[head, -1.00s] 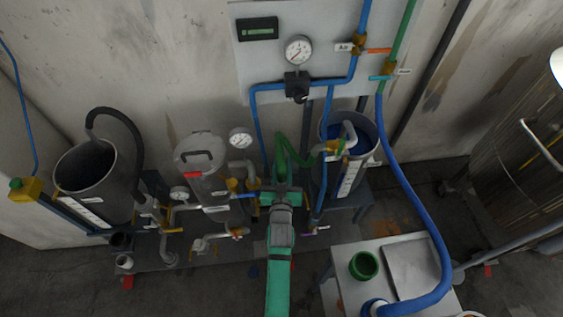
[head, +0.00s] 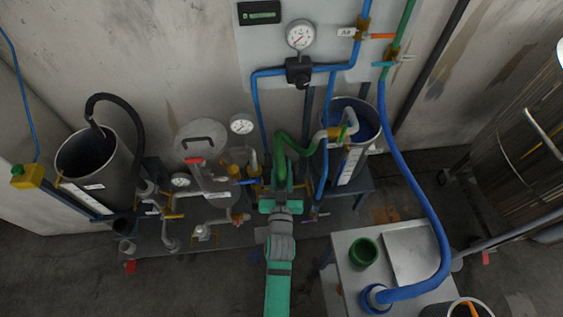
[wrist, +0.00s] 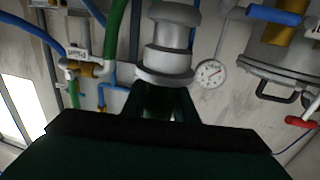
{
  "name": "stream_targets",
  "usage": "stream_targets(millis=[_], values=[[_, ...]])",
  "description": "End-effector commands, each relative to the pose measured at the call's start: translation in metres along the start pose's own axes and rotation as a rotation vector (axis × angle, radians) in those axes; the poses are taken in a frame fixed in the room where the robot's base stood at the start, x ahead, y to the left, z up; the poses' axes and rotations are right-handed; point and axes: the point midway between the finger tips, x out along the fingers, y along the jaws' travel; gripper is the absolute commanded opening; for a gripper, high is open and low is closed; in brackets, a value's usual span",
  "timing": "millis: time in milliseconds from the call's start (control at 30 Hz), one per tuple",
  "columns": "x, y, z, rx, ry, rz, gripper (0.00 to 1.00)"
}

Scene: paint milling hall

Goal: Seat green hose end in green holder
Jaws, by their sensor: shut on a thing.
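My gripper (head: 281,190) is in the middle of the head view, in front of the pipework. It is shut on the green hose end, whose green hose (head: 292,146) rises from the jaws and bends right toward the blue-filled bucket. In the wrist view, a grey stepped metal fitting (wrist: 166,45) stands at the fingers (wrist: 165,103), with a green hose length behind it to the left. In the head view the jaws mostly hide the hose end. The green holder (head: 364,253), an open round cup, stands empty on the small table to the lower right, apart from my gripper.
A blue hose (head: 425,215) hangs down the right and ends in a blue holder (head: 374,299) beside the green one. A metal tray (head: 412,255) lies on the same table (head: 345,275). The blue-filled bucket (head: 350,125), pipes and gauges crowd behind my gripper.

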Motion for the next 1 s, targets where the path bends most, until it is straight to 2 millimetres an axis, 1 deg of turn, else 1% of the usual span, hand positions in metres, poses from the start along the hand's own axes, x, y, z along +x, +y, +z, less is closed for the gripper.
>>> stream_targets(millis=[200, 800, 1000], values=[[-0.018, 0.004, -0.005, -0.001, 0.004, 0.005, 0.0], [-0.064, 0.0, -0.014, -0.001, 0.003, -0.003, 0.0], [-0.07, 0.001, -0.015, -0.001, 0.004, -0.002, 0.0]])
